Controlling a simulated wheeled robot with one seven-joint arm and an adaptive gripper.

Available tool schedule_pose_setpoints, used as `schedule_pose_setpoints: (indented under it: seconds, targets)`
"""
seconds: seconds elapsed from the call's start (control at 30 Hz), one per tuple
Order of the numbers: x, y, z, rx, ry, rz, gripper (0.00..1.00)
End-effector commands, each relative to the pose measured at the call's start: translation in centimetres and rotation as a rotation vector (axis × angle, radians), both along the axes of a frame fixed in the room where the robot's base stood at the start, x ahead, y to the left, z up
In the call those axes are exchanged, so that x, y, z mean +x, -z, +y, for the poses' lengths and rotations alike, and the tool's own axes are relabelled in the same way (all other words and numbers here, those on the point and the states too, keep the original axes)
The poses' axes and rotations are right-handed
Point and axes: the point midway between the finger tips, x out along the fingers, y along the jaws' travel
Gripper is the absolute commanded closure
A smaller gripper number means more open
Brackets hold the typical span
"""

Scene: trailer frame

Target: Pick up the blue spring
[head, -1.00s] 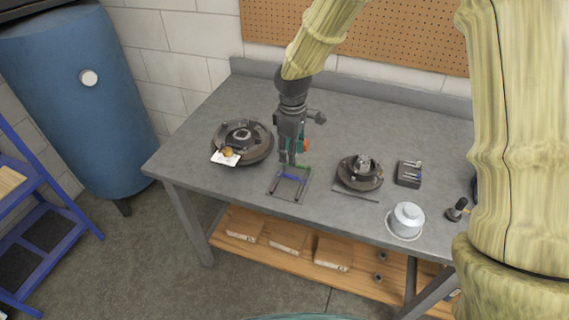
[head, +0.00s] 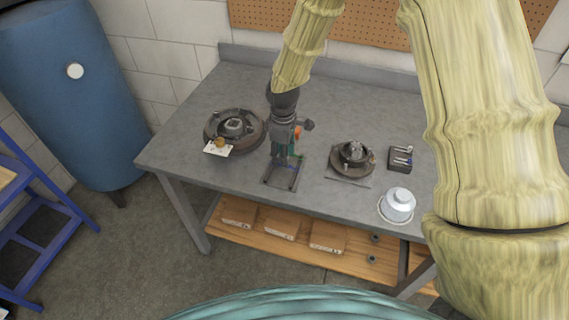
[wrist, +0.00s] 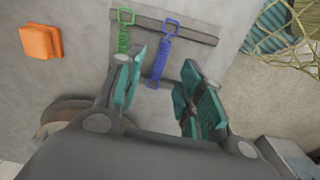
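The blue spring (wrist: 164,48) hangs or lies in a grey rack (wrist: 198,35) in the wrist view, its top hook at the rack's bar. A green spring (wrist: 124,36) is just to its left. My gripper (wrist: 164,80) is open with teal-padded fingers. The lower part of the blue spring shows between the fingers, apart from both pads. In the head view my gripper (head: 281,162) is at the rack (head: 284,186) on the grey workbench and hides most of the springs.
A brake drum assembly (head: 254,142) with a white card (head: 217,150) is left of the rack. A smaller hub (head: 353,160), a dark block (head: 401,160) and a white lidded pot (head: 398,203) are to the right. An orange block (wrist: 40,41) lies left of the springs.

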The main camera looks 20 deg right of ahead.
Motion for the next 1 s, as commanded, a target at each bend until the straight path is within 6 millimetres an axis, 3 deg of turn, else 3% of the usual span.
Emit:
schedule_pose_setpoints:
  seconds: [0.3, 0.67, 0.9, 1.0]
  targets:
    - [-0.2, 2.9, -0.3, 0.0, 0.0, 0.001, 0.62]
    - [-0.2, 3.5, -0.3, 0.0, 0.0, 0.0, 0.62]
    - [-0.2, 3.5, -0.3, 0.0, 0.0, 0.0, 1.0]
    - [-0.2, 3.5, -0.3, 0.0, 0.0, 0.0, 1.0]
